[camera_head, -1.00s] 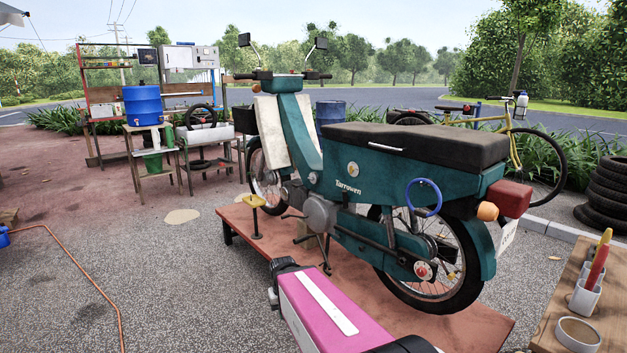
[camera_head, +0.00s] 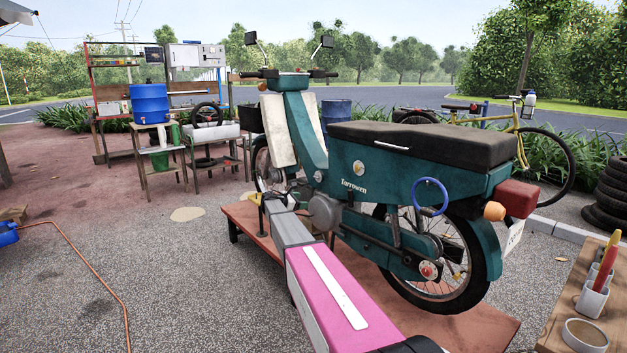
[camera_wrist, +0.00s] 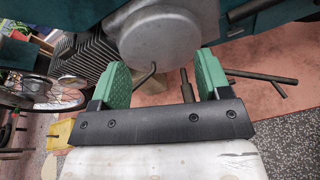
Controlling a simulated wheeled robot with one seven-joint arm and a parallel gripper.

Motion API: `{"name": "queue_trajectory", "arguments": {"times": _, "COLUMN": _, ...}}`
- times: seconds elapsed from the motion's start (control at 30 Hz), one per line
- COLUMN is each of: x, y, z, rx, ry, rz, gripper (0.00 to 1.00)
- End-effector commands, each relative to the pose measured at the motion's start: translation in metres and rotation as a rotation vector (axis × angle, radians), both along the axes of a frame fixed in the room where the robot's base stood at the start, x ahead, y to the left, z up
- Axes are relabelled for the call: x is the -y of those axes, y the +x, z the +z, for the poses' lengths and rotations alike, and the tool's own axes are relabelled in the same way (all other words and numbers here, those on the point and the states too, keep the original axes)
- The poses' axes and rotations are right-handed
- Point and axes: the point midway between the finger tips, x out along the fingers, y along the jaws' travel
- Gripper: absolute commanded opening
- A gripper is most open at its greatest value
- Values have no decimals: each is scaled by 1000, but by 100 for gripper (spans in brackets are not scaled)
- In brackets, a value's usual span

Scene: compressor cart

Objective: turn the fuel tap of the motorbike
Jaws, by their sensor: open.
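The teal motorbike (camera_head: 395,165) stands on a low reddish platform, its rear toward me at the right. A small round cream disc (camera_head: 359,167) with a yellow mark sits on its side panel; I cannot tell whether it is the fuel tap. No other part is clearly the tap. My gripper (camera_wrist: 163,72) shows in the wrist view, with its two green fingers apart and nothing held. The round grey engine cover (camera_wrist: 160,35) is just beyond and between the fingers; it also shows in the head view (camera_head: 325,212). My arm hides the gripper in the head view.
The platform (camera_head: 420,325) lies under the motorbike. A wooden table (camera_head: 555,335) with cups stands at the lower right. A blue drum (camera_head: 150,103) on a stand and workbenches are at the back left. An orange hose (camera_head: 95,270) lies on open gravel at left.

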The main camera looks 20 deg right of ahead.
Motion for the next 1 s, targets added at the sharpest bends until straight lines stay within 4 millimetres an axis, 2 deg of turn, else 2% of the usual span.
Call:
{"name": "queue_trajectory", "arguments": {"times": 0.03, "x": 4, "y": 36, "z": 14, "rx": -43, "ry": -79, "rz": 21, "gripper": 70}}
{"name": "queue_trajectory", "arguments": {"times": 0.1, "x": 8, "y": 61, "z": 33, "rx": -101, "ry": -176, "rz": 44, "gripper": 70}}
{"name": "queue_trajectory", "arguments": {"times": 0.2, "x": 11, "y": 83, "z": 52, "rx": -160, "ry": -273, "rz": 60, "gripper": 70}}
{"name": "queue_trajectory", "arguments": {"times": 0.33, "x": 12, "y": 93, "z": 62, "rx": -193, "ry": -326, "rz": 67, "gripper": 70}}
{"name": "queue_trajectory", "arguments": {"times": 0.57, "x": 25, "y": 98, "z": 62, "rx": -196, "ry": -330, "rz": 67, "gripper": 70}}
{"name": "queue_trajectory", "arguments": {"times": 1.0, "x": 93, "y": 122, "z": 62, "rx": -194, "ry": -328, "rz": 66, "gripper": 70}}
